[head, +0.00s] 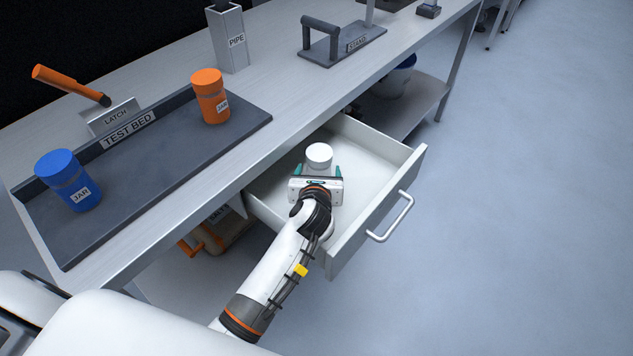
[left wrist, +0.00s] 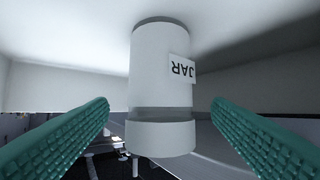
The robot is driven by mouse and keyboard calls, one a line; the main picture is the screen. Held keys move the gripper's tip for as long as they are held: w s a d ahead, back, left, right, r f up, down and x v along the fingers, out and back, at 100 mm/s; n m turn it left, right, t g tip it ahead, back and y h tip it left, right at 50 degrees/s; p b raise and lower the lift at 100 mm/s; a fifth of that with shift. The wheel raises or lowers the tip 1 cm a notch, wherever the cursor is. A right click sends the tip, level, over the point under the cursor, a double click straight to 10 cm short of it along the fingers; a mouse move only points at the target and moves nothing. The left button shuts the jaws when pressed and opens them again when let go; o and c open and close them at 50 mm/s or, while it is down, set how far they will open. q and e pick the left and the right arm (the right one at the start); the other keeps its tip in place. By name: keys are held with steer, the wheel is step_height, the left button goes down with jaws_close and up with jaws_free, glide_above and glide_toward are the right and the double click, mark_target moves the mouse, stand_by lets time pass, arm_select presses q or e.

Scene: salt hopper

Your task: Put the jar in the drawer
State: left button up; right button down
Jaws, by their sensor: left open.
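A white jar (head: 319,155) with a white lid stands inside the open drawer (head: 375,205) under the bench, in the head view. My left gripper (head: 318,174) reaches down into the drawer right at the jar. In the left wrist view the jar (left wrist: 160,85) appears upside down, its JAR label on the right side. The green fingers of the left gripper (left wrist: 165,135) are spread to either side of the jar, with a gap on each side. The gripper is open. The jar's base is hidden in the head view. My right gripper does not show.
A blue jar (head: 68,180) and an orange jar (head: 210,96) stand on the dark test bed tray (head: 150,170). An orange-handled latch (head: 72,86), a pipe holder (head: 229,40) and a stand (head: 342,45) are on the bench. The floor right of the drawer is clear.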

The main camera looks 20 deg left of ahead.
arm_select(q)
steer(key=v, duration=0.7)
steer(key=shift+s, duration=0.25)
steer(key=shift+r, duration=0.1)
stand_by(0.8)
